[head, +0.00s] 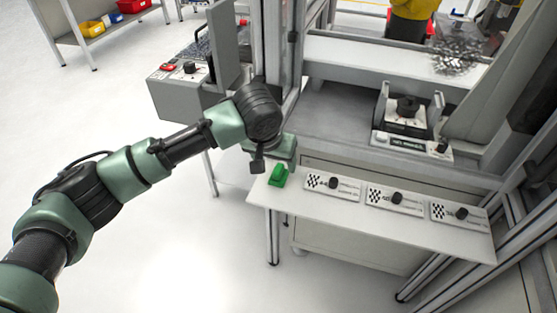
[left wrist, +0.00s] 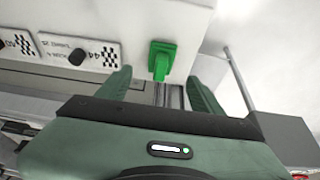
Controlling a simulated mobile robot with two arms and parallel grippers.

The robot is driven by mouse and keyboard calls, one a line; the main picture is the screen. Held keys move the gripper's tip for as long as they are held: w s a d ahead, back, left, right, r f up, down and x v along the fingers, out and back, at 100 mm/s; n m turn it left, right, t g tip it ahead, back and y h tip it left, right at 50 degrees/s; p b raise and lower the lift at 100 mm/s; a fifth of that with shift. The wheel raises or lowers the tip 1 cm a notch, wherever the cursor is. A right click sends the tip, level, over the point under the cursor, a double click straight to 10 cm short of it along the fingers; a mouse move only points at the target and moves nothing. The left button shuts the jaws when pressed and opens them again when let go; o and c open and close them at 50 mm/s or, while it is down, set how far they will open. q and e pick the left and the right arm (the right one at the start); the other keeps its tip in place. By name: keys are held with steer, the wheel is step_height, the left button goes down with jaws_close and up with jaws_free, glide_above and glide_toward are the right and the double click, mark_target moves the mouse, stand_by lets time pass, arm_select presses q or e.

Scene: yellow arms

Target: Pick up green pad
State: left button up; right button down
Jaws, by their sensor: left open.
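The green pad (head: 278,175) sits on the left end of the white shelf (head: 375,222) in the head view. In the left wrist view the green pad (left wrist: 161,58) lies just beyond and between the fingertips. My left gripper (head: 258,165) is beside and slightly above the pad in the head view. I see no contact with the pad. My right gripper is in neither view.
Several white plates with black knobs, such as the nearest one (head: 332,186), sit to the right of the pad. A machine frame (head: 290,60) rises behind the shelf. A grey control box (head: 185,85) stands at the back left. The floor at front left is clear.

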mark_target(279, 168)
arm_select(q)
steer(key=shift+w+f, duration=0.15)
steer(key=shift+w, duration=0.15)
steer(key=x, duration=0.3)
steer(key=shift+f, duration=0.1)
steer(key=x, duration=0.3)
steer(key=shift+w+d+f, duration=0.15)
steer(key=shift+w+f, duration=0.05)
steer(key=shift+w, duration=0.15)
steer(key=shift+f, duration=0.15)
steer(key=c, duration=1.4)
jaws_close()
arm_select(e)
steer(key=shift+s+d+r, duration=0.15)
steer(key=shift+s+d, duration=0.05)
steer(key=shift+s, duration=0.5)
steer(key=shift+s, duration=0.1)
